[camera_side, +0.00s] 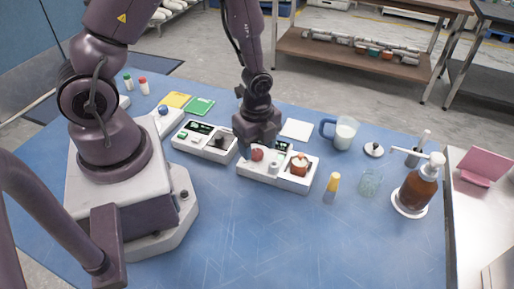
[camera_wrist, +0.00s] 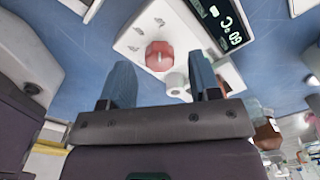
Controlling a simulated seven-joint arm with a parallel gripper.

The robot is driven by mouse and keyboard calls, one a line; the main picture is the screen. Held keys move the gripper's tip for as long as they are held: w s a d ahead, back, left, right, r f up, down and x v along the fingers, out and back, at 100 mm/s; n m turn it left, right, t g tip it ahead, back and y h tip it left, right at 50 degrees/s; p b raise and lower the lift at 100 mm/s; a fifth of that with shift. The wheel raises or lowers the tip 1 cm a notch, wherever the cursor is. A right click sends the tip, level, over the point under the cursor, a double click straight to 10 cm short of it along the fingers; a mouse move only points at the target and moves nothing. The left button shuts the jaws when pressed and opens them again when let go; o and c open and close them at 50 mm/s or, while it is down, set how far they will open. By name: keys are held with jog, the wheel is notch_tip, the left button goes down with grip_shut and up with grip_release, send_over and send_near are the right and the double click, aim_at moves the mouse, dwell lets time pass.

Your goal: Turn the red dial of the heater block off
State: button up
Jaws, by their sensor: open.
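The heater block (camera_side: 273,181) is a white unit on the blue table, with the red dial (camera_side: 257,154) at its left end. In the wrist view the red dial (camera_wrist: 159,56) has a pale pointer line running up and down, and white marks are printed around it. My gripper (camera_side: 258,138) is above the left part of the heater block, close to the dial. In the wrist view my gripper (camera_wrist: 163,84) is open, with its two blue fingers apart and the dial showing between and beyond them. I cannot tell whether a finger touches the dial. A lit display (camera_wrist: 220,22) sits beside the dial.
A white knob (camera_side: 274,167) and an orange-brown pot (camera_side: 299,164) are on the same block. Another white unit (camera_side: 205,148) stands to its left. A yellow-capped bottle (camera_side: 333,182), a milk jug (camera_side: 343,132) and a brown pump bottle (camera_side: 421,185) stand right. The front table is clear.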

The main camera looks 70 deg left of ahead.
jog(key=shift+f, duration=0.75)
jog(key=shift+c, duration=0.5)
jog(key=c, duration=0.8)
